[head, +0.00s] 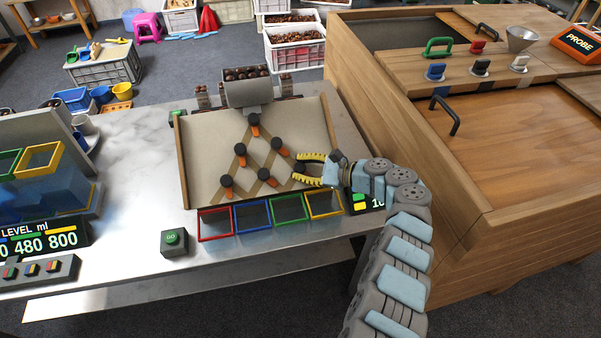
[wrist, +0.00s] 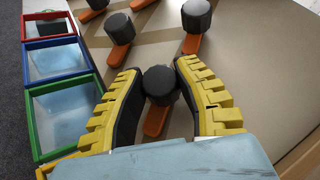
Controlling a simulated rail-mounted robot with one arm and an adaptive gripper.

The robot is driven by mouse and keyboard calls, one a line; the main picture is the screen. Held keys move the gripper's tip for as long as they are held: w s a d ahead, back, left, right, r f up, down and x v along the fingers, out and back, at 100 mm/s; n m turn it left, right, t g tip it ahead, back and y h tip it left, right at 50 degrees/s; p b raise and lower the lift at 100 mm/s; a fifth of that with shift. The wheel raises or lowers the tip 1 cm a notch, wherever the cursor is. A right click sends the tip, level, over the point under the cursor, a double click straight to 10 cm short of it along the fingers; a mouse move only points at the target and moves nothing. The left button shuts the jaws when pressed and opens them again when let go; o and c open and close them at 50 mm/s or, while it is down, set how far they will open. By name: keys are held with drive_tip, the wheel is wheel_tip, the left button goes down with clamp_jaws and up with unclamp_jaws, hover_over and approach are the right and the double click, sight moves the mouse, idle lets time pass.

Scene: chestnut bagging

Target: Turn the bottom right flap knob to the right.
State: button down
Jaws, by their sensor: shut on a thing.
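The slanted beige board (head: 205,140) carries dark round knobs, each with an orange flap, arranged in a triangle. My gripper (head: 298,168) reaches in from the right at the board's lower right; its yellow fingers mostly hide the bottom right knob in the head view. In the wrist view my gripper (wrist: 158,75) is shut on the bottom right flap knob (wrist: 160,85), one finger on each side. Its orange flap (wrist: 156,121) points back toward my palm, the right side in the head view. The bottom middle knob (head: 268,173) and bottom left knob (head: 227,181) stand free.
Red, blue, green and yellow open bins (head: 288,209) line the board's lower edge. A hopper of chestnuts (head: 247,91) sits at its top. A GO button (head: 174,241) is front left. A wooden cabinet (head: 440,180) stands close on the right. Another knob (wrist: 196,15) is near the fingertips.

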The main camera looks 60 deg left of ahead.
idle(0.5)
drive_tip(key=c, duration=0.7)
unclamp_jaws()
drive_tip(key=shift+s, duration=0.1)
drive_tip(key=v, duration=1.2)
drive_tip(key=shift+a, duration=0.1)
